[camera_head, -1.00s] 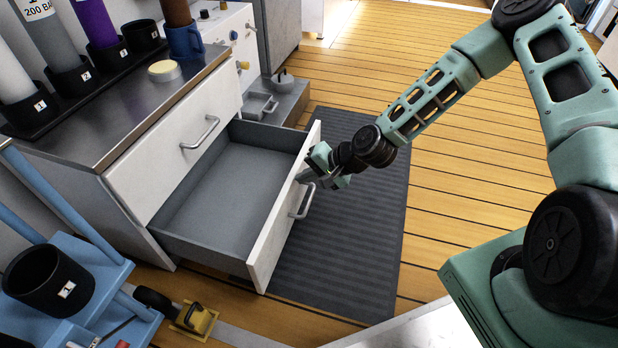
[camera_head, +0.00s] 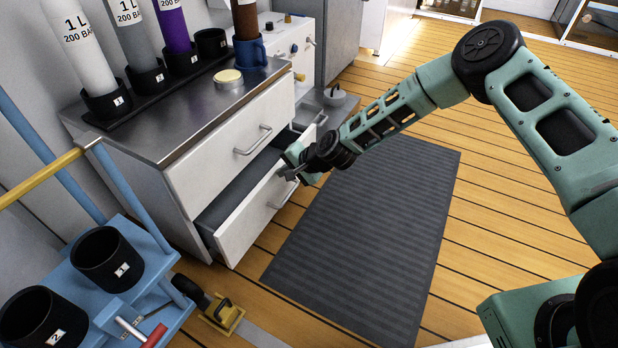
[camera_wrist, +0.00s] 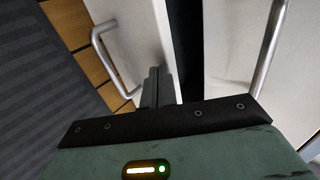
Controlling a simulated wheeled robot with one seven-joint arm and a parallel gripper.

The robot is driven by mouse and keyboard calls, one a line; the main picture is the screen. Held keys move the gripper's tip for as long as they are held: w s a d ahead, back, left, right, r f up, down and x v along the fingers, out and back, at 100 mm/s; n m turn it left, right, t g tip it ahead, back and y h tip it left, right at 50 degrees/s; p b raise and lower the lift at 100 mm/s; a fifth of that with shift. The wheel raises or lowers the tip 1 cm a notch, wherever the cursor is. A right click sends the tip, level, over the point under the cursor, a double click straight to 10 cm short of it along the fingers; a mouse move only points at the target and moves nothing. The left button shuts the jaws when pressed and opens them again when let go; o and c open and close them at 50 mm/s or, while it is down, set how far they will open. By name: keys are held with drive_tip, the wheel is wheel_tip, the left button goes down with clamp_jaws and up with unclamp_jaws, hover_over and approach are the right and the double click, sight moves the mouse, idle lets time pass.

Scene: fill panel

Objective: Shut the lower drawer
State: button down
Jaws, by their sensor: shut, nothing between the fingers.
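The lower drawer (camera_head: 250,215) of the white cabinet is partly out, with a dark gap of its grey inside showing behind the white front. Its metal bar handle (camera_head: 284,193) is on the front face. In the wrist view the drawer front (camera_wrist: 138,40) and its handle (camera_wrist: 103,55) are at the left of the fingers. My gripper (camera_head: 289,172) is shut and empty, with its fingertips at the upper part of the drawer front, beside the handle and not around it. In the wrist view my gripper (camera_wrist: 158,88) appears against the front; exact contact cannot be told. The upper drawer (camera_head: 230,145) is shut.
A dark mat (camera_head: 365,240) lies clear before the cabinet.

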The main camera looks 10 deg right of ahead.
sight(272, 169)
drive_tip(key=shift+w+a, duration=0.65)
drive_tip(key=shift+a, duration=0.25)
drive_tip(key=shift+w+a, duration=0.65)
drive_tip(key=shift+a, duration=0.2)
